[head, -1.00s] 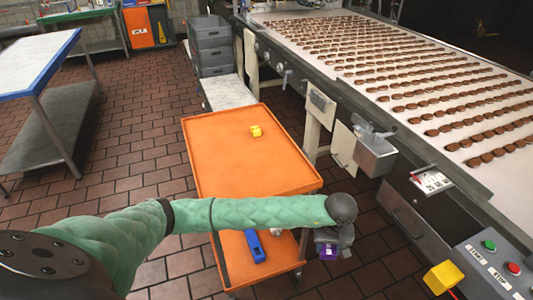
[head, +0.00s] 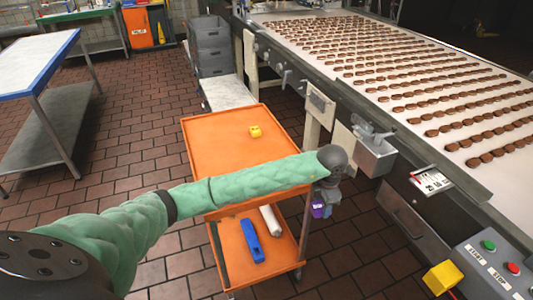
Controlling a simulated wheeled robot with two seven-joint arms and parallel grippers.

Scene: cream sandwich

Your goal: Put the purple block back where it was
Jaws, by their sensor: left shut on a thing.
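The purple block (head: 318,209) is in my left gripper (head: 322,205), which is shut on it. The gripper hangs just off the right side of the orange cart (head: 215,150), below the level of its top shelf. My green left arm crosses over the cart's front part and hides some of it. A yellow block (head: 255,131) lies on the top shelf. A blue object (head: 251,241) and a white cylinder (head: 270,220) lie on the lower shelf. My right gripper is not in view.
The conveyor machine (head: 330,75) with rows of round biscuits stands to the right of the cart. A control panel (head: 490,270) with a yellow box (head: 443,277) is at the lower right. Grey crates (head: 211,50) stand behind the cart.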

